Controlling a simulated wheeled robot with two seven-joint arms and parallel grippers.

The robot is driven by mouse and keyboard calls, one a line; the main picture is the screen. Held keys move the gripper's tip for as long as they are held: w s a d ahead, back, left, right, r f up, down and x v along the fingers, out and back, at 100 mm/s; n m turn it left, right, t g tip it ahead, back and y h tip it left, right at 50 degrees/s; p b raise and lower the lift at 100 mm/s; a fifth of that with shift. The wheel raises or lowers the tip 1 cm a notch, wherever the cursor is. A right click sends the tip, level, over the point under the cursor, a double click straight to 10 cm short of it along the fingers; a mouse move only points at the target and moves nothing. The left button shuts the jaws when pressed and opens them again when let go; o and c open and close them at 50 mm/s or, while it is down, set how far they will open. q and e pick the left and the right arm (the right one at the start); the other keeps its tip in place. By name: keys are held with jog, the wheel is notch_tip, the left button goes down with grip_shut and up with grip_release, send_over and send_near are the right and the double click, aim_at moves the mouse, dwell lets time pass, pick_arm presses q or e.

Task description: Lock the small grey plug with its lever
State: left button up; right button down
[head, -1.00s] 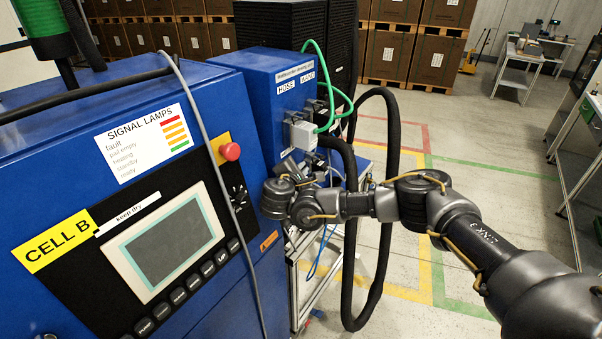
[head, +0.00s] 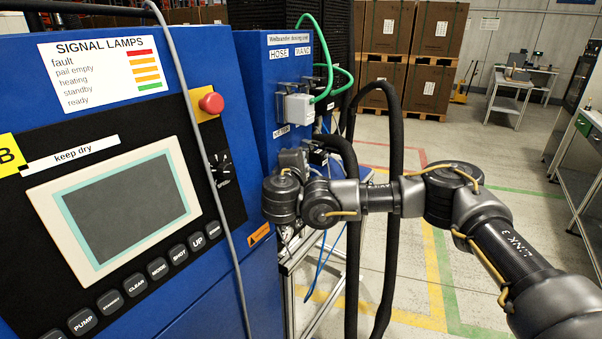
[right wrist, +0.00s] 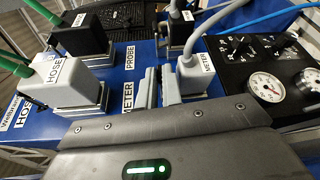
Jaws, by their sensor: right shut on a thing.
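The small grey plug (right wrist: 192,78), labelled METER on its side, sits on the blue box's socket panel in the right wrist view, with a grey cable rising from its top. My right gripper (right wrist: 161,88) is beside it on the left, its two narrow fingertips close together near the METER lettering. It is shut on a thin part between the fingers, apparently the plug's lever, which is mostly hidden. Whether the lever is fully over cannot be told. In the head view my right wrist hides the plug and fingertips. My left gripper is not in view.
A larger grey HOSE plug (right wrist: 75,82) with a green cable and a black plug (right wrist: 80,32) stand left of the fingers. A black gauge panel (right wrist: 265,65) is at right. A black hose (head: 392,220) hangs beside my arm.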

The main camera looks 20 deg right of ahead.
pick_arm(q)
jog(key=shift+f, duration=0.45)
pick_arm(e)
jog(key=c, duration=1.6)
grip_release()
jog(key=shift+o, duration=0.2)
jog(key=shift+f, duration=0.1)
pick_arm(q)
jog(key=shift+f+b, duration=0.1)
jog(key=shift+b, duration=0.25)
pick_arm(e)
jog(key=shift+s+f, duration=0.1)
